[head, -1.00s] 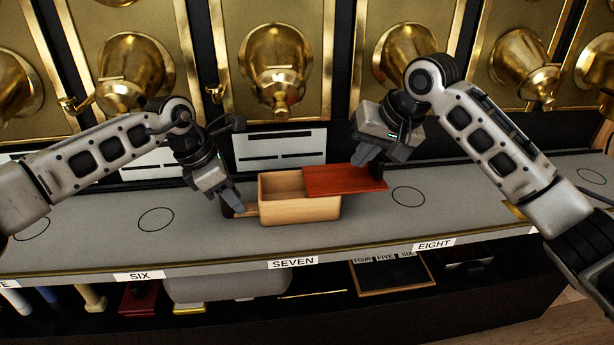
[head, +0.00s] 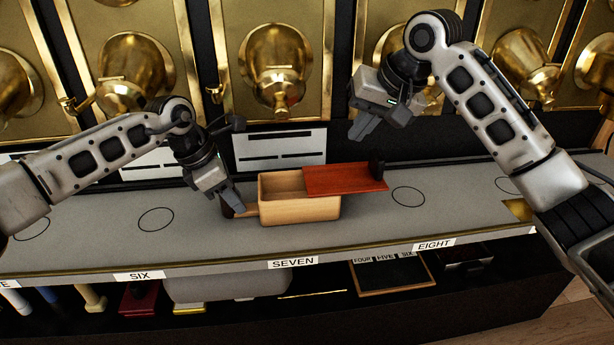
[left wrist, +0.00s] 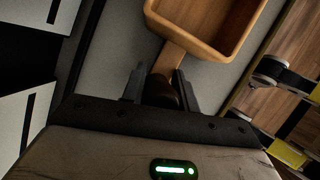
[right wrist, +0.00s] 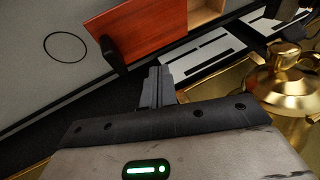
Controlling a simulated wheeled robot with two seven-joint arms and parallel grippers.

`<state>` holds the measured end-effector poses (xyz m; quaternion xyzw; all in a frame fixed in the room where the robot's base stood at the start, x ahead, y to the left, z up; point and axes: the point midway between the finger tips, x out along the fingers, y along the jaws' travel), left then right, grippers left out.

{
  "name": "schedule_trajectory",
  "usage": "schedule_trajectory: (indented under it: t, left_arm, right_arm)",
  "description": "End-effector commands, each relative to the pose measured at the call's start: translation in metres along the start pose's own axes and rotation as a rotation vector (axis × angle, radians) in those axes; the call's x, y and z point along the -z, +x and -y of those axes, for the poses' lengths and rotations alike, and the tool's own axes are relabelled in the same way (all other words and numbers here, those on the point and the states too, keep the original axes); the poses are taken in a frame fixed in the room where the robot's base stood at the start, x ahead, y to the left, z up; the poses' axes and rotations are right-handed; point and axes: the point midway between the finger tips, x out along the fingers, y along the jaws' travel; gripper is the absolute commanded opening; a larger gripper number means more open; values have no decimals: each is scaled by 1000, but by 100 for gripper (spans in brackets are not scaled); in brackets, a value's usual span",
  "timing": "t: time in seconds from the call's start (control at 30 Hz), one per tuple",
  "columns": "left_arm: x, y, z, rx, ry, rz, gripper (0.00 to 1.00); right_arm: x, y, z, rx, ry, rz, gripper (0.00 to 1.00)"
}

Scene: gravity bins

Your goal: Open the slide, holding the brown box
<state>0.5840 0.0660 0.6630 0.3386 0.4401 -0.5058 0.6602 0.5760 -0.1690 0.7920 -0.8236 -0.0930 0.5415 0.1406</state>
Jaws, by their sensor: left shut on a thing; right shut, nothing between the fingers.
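The brown box (head: 299,209) stands on the grey counter above the SEVEN label. Its red-brown slide lid (head: 345,180) is drawn to the right, overhanging the box, and the left part of the box is open. A dark knob (head: 376,168) stands at the lid's right end. My left gripper (head: 236,205) is shut on the box's handle (left wrist: 169,62) at the left side; the box's open inside shows in the left wrist view. My right gripper (head: 358,131) is shut and empty, above and apart from the lid (right wrist: 150,32).
Brass dispensers (head: 274,78) line the wall behind. White label cards (head: 280,149) stand at the back of the counter. The counter is clear around the marked circles (head: 408,196). A shelf below holds several items, including a framed board (head: 392,275).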

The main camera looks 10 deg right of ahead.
Motion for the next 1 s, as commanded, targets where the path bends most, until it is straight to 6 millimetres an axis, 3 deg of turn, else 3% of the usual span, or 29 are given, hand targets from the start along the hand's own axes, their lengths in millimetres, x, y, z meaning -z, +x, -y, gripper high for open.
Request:
schedule_trajectory:
  t: [0.43,0.47,0.53,0.83,1.0]
  left_arm:
    - [4,5,2,7,-1,-10,0]
    - [4,5,2,7,-1,-10,35]
    - [4,5,2,8,-1,-10,55]
    - [3,5,2,8,0,-10,55]
    - [3,4,2,8,0,-8,100]
  right_arm:
    - [0,-1,1,-1,1,1,0]
    - [0,-1,1,-1,1,1,0]
    - [0,0,1,-1,1,1,0]
    - [0,0,0,-1,1,1,0]
    - [0,0,1,-1,1,1,0]
